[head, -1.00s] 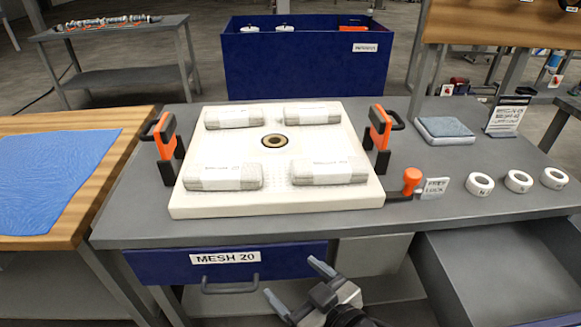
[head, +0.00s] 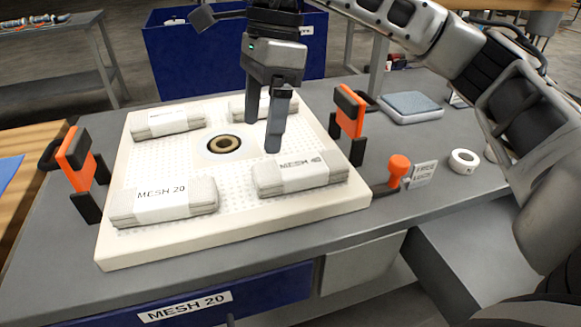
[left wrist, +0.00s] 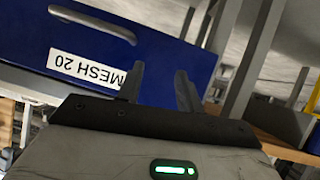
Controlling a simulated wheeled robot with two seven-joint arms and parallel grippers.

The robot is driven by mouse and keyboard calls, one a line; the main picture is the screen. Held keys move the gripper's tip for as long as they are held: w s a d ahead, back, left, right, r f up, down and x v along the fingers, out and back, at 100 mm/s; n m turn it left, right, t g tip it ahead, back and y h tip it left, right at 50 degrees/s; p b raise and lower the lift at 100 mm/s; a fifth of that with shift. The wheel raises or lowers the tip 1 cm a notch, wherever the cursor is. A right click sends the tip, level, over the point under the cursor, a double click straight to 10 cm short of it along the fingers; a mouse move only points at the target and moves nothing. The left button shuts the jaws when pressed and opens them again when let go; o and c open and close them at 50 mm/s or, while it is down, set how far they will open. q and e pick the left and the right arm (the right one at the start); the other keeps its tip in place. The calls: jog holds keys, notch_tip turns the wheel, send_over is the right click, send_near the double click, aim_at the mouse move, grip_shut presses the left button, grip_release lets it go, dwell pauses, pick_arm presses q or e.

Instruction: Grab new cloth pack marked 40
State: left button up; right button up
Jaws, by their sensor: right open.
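The cloth pack marked MESH 40 (head: 322,177) lies at the front right of the white perforated plate (head: 240,232). It is a grey folded bundle with a white band. My right gripper (head: 268,125) points down above the plate, just behind this pack. It is open and holds nothing; one finger partly hides the other. A pack marked MESH 20 (head: 130,213) lies at the front left. Two more packs, back left (head: 142,130) and back right (head: 237,110), have labels I cannot read; the back right one is partly hidden. My left gripper (left wrist: 160,85) is open and empty near the blue drawer.
Orange-and-black clamps stand left (head: 76,155) and right (head: 350,112) of the plate. An orange knob (head: 399,166) with a sign and a white ring (head: 464,161) are at the right. The MESH 20 drawer (head: 245,296) is below the bench. A blue bin (head: 190,65) stands behind.

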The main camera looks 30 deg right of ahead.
jog(key=w+d+r+t+h, duration=0.1)
jog(key=w+d+r+h, duration=0.15)
jog(key=d, duration=0.45)
jog(key=b, duration=0.4)
send_over(301, 163)
jog(key=shift+m, duration=0.4)
jog(key=f, duration=0.6)
jog(key=shift+w+a+f, duration=0.1)
jog(key=shift+w+a, duration=0.05)
jog(key=shift+w, duration=0.05)
notch_tip(301, 163, down, 3)
jog(key=shift+b, duration=0.5)
jog(key=shift+f, duration=0.15)
jog(key=f+b, duration=0.1)
jog(key=f, duration=0.3)
jog(key=shift+s+f+b, duration=0.2)
jog(key=shift+b, duration=0.2)
jog(key=shift+f, duration=0.25)
pick_arm(q)
notch_tip(301, 163, down, 8)
jog(key=w+d+g, duration=0.1)
jog(key=shift+w+d+f+h, duration=0.25)
jog(key=shift+w+d+h, duration=0.05)
jog(key=shift+d, duration=0.1)
jog(key=shift+r, duration=0.1)
pick_arm(e)
jog(key=c, duration=1.1)
